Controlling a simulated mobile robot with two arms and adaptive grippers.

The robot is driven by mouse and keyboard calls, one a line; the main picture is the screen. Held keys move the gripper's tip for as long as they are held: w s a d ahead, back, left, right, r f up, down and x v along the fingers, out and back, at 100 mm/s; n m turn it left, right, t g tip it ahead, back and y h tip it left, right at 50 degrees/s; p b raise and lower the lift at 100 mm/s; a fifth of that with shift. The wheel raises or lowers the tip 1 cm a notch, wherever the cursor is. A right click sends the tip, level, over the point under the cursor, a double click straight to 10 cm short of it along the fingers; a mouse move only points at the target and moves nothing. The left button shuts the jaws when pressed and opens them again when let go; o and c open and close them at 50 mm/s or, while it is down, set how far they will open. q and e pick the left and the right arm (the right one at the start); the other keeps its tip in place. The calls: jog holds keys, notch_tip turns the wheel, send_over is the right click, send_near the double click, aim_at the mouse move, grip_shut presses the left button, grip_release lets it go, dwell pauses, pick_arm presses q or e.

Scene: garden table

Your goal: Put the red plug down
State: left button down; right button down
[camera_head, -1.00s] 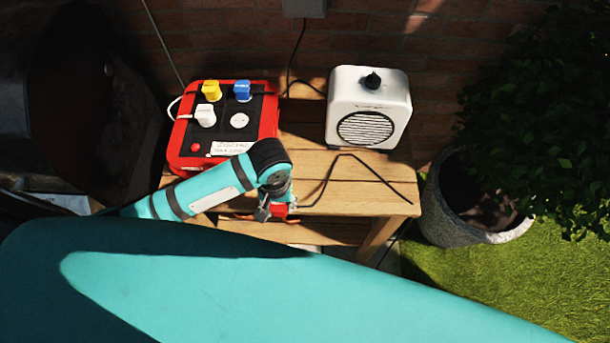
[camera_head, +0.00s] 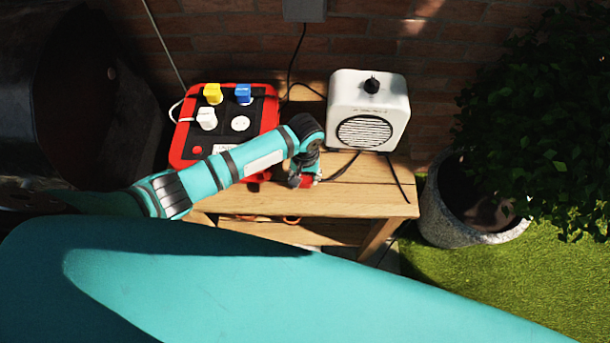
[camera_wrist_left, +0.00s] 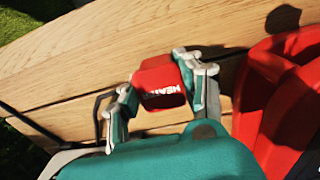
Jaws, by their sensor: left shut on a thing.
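The red plug (camera_wrist_left: 159,82) is between the fingers of my left gripper (camera_wrist_left: 158,95) in the left wrist view, with white lettering on its face. In the head view my left gripper (camera_head: 303,180) is over the wooden table (camera_head: 365,200), between the red power box and the white heater, and a bit of the red plug (camera_head: 307,179) shows at its tips. The gripper is shut on the plug. I cannot tell whether the plug touches the boards. A dark cord runs beside the gripper. My right gripper is not in view.
A white heater (camera_head: 368,110) stands at the back. The table's front right is mostly clear. A potted plant (camera_head: 470,210) stands right.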

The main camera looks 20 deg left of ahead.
aim_at(305, 177)
pick_arm(q)
jog(key=shift+f, duration=0.6)
jog(key=c, duration=0.8)
grip_release()
jog(key=shift+c, duration=0.2)
notch_tip(305, 177, up, 13)
jog(key=shift+r, duration=0.15)
jog(key=shift+s, duration=0.1)
